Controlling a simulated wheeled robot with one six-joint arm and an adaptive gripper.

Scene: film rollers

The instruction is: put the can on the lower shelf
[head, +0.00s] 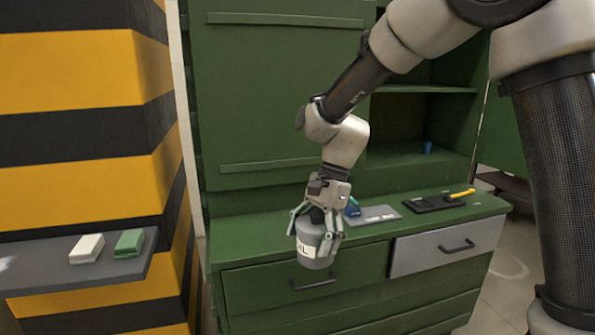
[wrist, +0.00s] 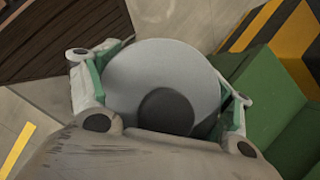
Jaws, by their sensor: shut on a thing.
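The can (head: 312,247) is grey with a light label bearing dark letters. My gripper (head: 317,232) is shut on it, with a finger on each side, and holds it upright in front of the green cabinet's worktop edge, above the upper drawer's handle. In the wrist view the can's round grey top (wrist: 150,75) with a dark round cap fills the space between the fingers (wrist: 160,100). The open cabinet part at right has an upper shelf (head: 425,89) and a lower shelf (head: 400,158). My arm hides part of both shelves.
A small blue cup (head: 427,147) stands on the lower shelf. The worktop (head: 290,229) holds a grey plate (head: 375,215), a blue item (head: 352,210) and a black tray (head: 432,203) with a yellow-handled tool (head: 462,193). A side ledge (head: 60,276) holds white and green blocks.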

